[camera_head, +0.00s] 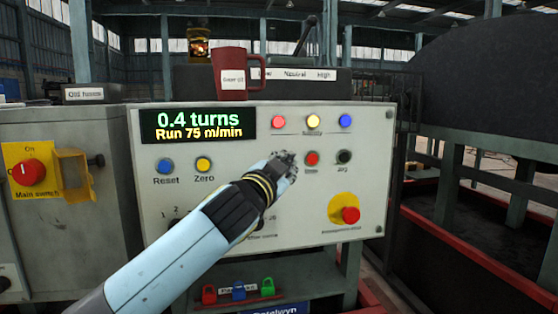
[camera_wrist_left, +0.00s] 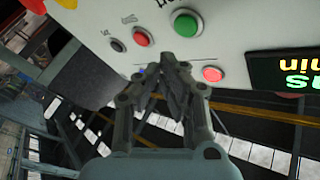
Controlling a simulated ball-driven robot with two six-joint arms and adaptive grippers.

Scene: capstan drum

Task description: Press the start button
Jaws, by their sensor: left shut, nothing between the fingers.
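The control panel (camera_head: 330,195) faces me. A green button (camera_wrist_left: 187,22) shows on it in the left wrist view, beside a red button (camera_wrist_left: 143,37); its label cannot be read. In the head view my left gripper and arm hide that button, while the red button (camera_head: 311,158) shows just right of the fingers. My left gripper (camera_head: 285,157) is shut and empty, its tips in front of the panel. In the left wrist view the fingertips (camera_wrist_left: 178,65) appear close to the green button; I cannot tell whether they touch. My right gripper is not in view.
The display (camera_head: 198,124) reads 0.4 turns, Run 75 m/min. Lamps, Reset (camera_head: 164,165), Zero, a black Jog button (camera_head: 344,157) and a red mushroom button (camera_head: 350,215) surround the gripper. A red mug (camera_head: 230,74) stands on top. A large dark drum (camera_head: 490,85) is at right.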

